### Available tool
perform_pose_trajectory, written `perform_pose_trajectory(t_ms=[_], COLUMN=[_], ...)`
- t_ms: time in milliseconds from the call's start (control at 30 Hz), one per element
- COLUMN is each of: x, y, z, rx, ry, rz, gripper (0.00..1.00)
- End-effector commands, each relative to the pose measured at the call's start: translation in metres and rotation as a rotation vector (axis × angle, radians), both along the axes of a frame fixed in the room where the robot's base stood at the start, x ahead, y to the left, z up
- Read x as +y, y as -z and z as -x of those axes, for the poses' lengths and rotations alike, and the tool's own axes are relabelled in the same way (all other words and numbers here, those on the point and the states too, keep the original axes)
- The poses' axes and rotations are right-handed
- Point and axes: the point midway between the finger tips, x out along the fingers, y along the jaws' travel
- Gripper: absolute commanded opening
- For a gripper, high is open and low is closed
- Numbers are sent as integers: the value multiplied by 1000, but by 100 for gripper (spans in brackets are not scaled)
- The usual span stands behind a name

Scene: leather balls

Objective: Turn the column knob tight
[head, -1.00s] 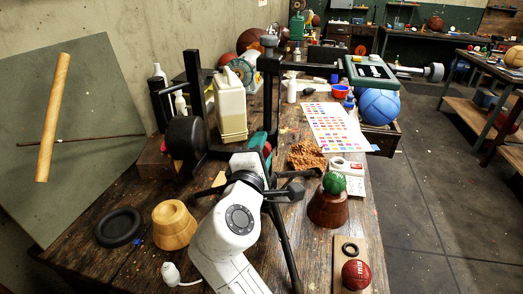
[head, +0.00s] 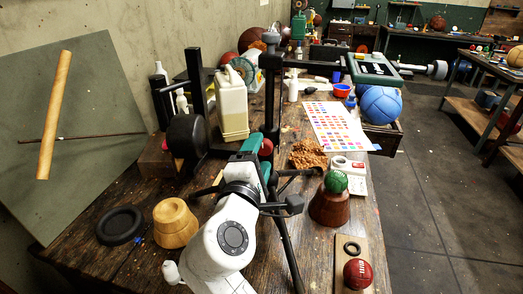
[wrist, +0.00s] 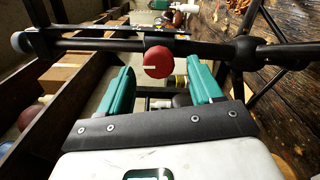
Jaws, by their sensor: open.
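The red column knob (wrist: 158,62) has a pale line on its face and sits on a dark horizontal bar in the wrist view. In the head view a small part of the red knob (head: 266,148) shows beside the black post. My gripper (wrist: 160,70) is open, with one teal finger on each side of the knob in the picture. Gaps show between the knob and both fingers, and the knob appears beyond the fingertips. In the head view my gripper (head: 254,148) is partly hidden by my own wrist.
The black stand's column (head: 271,95) rises behind my gripper, and its arm carries a green-framed panel (head: 374,68) above a blue ball (head: 380,106). A green ball on a brown cup (head: 329,209) stands right. A pale wooden block (head: 175,224) and a plastic jug (head: 231,108) stand left.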

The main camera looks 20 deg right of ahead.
Motion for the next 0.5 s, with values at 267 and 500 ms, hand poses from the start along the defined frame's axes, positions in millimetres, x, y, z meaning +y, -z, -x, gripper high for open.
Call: perform_pose_trajectory(t_ms=[267,500], x=[32,44], y=[2,1], z=[43,60], rx=[0,1], ry=[-2,-1], rz=[-1,-1], gripper=[65,65])
